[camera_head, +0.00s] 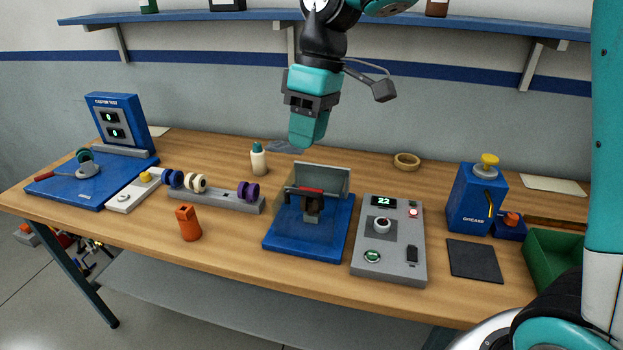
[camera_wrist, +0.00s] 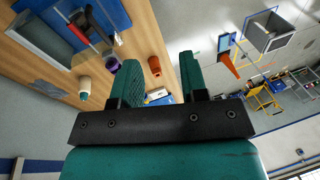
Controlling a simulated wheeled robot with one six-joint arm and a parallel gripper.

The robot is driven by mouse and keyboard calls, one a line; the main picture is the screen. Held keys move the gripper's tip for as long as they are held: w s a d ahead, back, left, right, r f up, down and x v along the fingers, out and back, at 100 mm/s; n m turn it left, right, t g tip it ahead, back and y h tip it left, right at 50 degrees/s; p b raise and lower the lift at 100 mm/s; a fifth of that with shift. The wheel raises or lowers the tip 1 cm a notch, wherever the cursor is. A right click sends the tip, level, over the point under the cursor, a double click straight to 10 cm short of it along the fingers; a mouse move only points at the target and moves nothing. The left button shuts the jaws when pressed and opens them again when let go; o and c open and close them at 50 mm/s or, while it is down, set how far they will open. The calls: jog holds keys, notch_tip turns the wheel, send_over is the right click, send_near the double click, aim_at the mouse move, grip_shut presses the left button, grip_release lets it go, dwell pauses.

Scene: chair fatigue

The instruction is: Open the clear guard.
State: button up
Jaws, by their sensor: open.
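Whether the guard is fully down I cannot tell.
A grey control box (camera_head: 388,262) stands right of the blue base. A white bottle (camera_head: 259,160) stands behind. A blue grease dispenser (camera_head: 476,200) is at the right.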

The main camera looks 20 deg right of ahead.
jog(key=n+h+p, duration=0.1)
send_over(313, 195)
jog(key=w+d, duration=0.1)
jog(key=w, duration=0.2)
jog(key=f, duration=0.1)
jog(key=shift+g, duration=0.4)
jog(key=x, duration=0.6)
jog(key=p+x, duration=0.1)
jog(key=x, duration=0.4)
jog(key=w+d+p+x, duration=0.1)
jog(key=x, duration=0.5)
jog(key=shift+f, duration=0.55)
jog(key=shift+c, duration=0.4)
jog(key=shift+d, duration=0.1)
grip_shut()
